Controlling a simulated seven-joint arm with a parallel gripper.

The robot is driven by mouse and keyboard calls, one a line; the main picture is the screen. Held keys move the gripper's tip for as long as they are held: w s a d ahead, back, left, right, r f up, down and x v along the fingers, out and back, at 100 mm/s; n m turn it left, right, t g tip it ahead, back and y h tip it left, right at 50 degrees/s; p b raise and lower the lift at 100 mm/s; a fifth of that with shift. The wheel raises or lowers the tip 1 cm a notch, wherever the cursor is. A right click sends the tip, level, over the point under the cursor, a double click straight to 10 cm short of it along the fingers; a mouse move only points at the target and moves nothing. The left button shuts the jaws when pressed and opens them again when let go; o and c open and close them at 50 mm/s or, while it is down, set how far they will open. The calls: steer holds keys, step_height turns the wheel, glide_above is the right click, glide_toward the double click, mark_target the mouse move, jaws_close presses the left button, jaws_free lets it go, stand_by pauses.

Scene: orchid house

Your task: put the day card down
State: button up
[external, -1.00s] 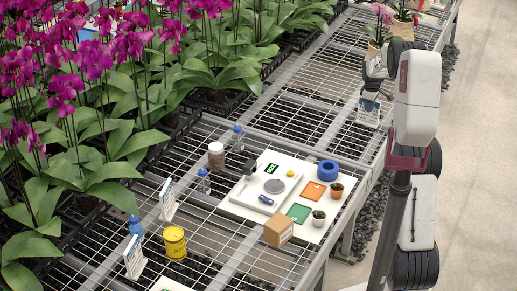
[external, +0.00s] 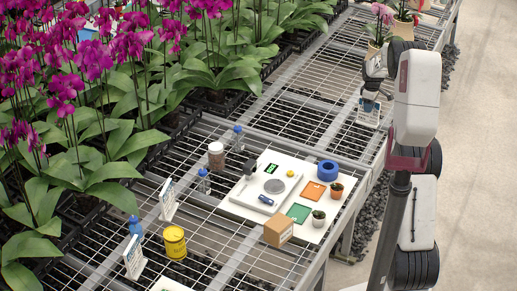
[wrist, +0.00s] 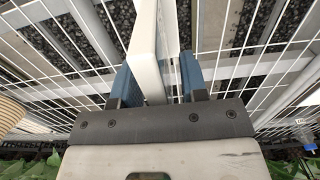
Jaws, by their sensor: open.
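A white card with printed marks (external: 368,115), similar to the cards standing farther down the bench, is at my gripper (external: 371,95) in the external view, at the upper right over the wire bench. In the wrist view the card (wrist: 145,45) is a pale upright slab between the blue fingers of my gripper (wrist: 157,85). It lies close to the left finger, with a gap toward the right finger. The jaws are open around it. I cannot tell whether its lower edge rests on the mesh.
Potted orchids (external: 378,50) stand just behind my gripper. Two more upright cards (external: 167,200) (external: 133,258) stand at the lower left. A white board (external: 240,200) holds a scale, coloured squares, small pots and blue tape. The mesh between board and gripper is mostly clear.

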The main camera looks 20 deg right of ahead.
step_height(320, 180, up, 12)
steer(key=shift+f, duration=0.1)
stand_by(0.5)
steer(key=shift+a, duration=0.1)
stand_by(0.6)
steer(key=shift+s+a+r, duration=0.15)
steer(key=shift+r, duration=0.2)
steer(key=s+a+r+m, duration=0.1)
steer(key=s+a+r, duration=0.55)
steer(key=s, duration=0.35)
steer(key=s+a+r+m+t, duration=0.1)
steer(key=s+a+r+m, duration=0.1)
steer(key=s+a+r, duration=0.6)
steer(key=s+a+r+m, duration=0.1)
steer(key=s+a+r, duration=0.4)
steer(key=s, duration=0.6)
steer(key=s+a+f+m, duration=0.1)
steer(key=s+a, duration=0.2)
steer(key=s, duration=0.9)
steer(key=s+a+f+m+t, duration=0.1)
steer(key=s+a+m, duration=0.1)
steer(key=s, duration=1)
steer(key=s+a+f+m, duration=0.1)
steer(key=s+a, duration=0.3)
steer(key=s, duration=0.9)
steer(key=shift+a+f+m+t, duration=0.25)
steer(key=shift+a+m+t, duration=0.1)
steer(key=shift+m, duration=0.25)
